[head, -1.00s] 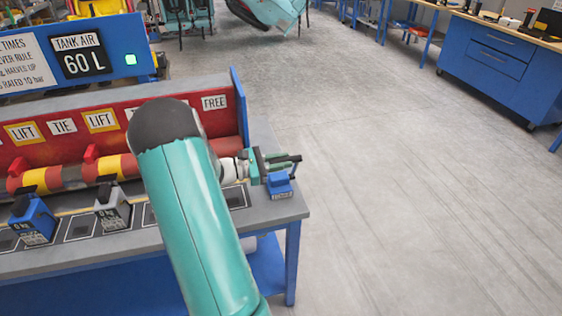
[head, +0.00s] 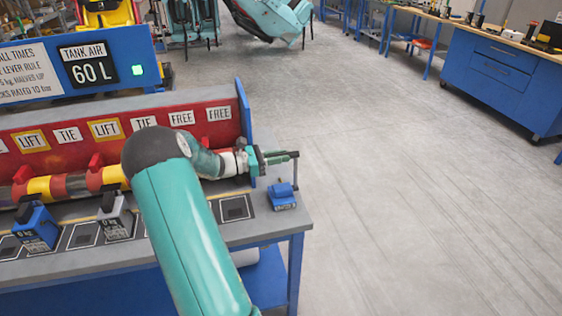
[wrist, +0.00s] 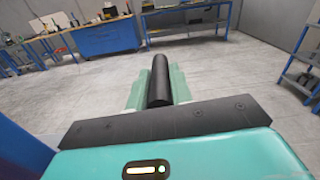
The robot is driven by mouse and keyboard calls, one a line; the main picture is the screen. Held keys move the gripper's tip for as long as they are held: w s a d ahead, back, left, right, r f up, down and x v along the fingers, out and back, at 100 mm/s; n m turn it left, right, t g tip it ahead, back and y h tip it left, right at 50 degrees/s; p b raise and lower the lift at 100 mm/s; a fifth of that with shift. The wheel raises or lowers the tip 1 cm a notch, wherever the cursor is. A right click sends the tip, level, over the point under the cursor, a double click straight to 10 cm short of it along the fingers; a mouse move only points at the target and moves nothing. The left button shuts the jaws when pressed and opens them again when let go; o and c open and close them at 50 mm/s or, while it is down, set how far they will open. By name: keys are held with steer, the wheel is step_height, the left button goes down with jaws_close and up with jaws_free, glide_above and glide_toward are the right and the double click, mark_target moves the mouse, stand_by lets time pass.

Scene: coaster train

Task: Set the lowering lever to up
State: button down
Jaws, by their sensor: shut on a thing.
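A small blue block (head: 283,197) sits on the bench's front right corner. Its label is too small to read here. A thin dark lever arm (head: 295,173) stands about upright at the block's right side. My gripper (head: 281,157), with green fingers, is above the block at the top of this arm. In the wrist view, my gripper (wrist: 157,92) is shut on a black cylindrical handle (wrist: 158,80), which lies lengthwise between the fingers. The handle appears to be the lever's grip.
The grey bench (head: 262,226) has a red back panel (head: 75,150) with LIFT, TIE and FREE labels. A blue end plate (head: 243,112) stands just behind my gripper. Blue and grey jacks stand left of my arm. The floor to the right is clear.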

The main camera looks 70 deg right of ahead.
steer(key=shift+w+d, duration=0.25)
steer(key=shift+d, duration=0.1)
steer(key=c, duration=1.3)
jaws_free()
steer(key=shift+o, duration=0.2)
steer(key=v, duration=1.3)
steer(key=shift+w+a, duration=0.2)
steer(key=shift+w, duration=0.1)
steer(key=shift+f, duration=0.1)
steer(key=shift+c, duration=0.4)
